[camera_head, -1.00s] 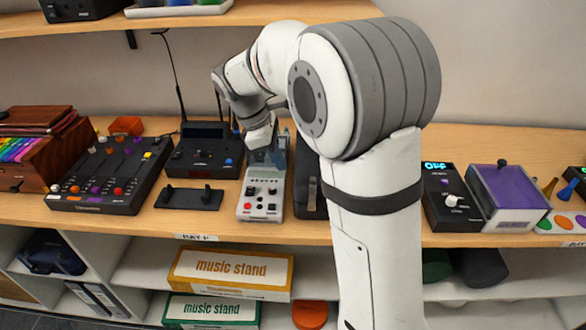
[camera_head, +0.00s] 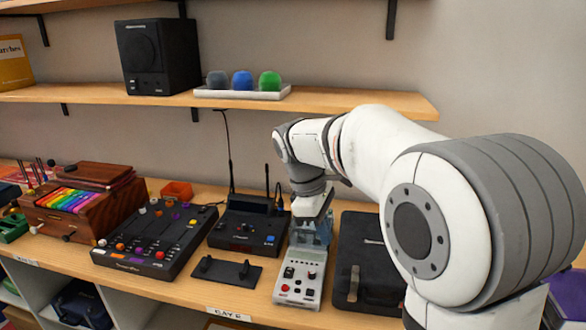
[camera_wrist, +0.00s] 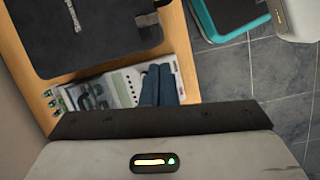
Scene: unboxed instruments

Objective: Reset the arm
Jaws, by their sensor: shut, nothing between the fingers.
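My arm reaches in from the lower right in the head view. My gripper (camera_head: 318,236) points down over the back part of a pale grey device (camera_head: 300,280) with a small screen, knobs and red buttons. Its bluish fingers are together and hold nothing. I cannot tell whether they touch the device. In the wrist view the blue fingers (camera_wrist: 158,86) lie side by side in front of the pale device (camera_wrist: 118,88). The gripper hides part of the device's back.
A black case (camera_head: 365,262) lies close right of the device. A black box with antennas (camera_head: 247,228), a black stand (camera_head: 226,271) and a mixer (camera_head: 155,240) are to the left. An upper shelf (camera_head: 330,99) holds a speaker (camera_head: 157,57) and a tray (camera_head: 240,93) behind my arm.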

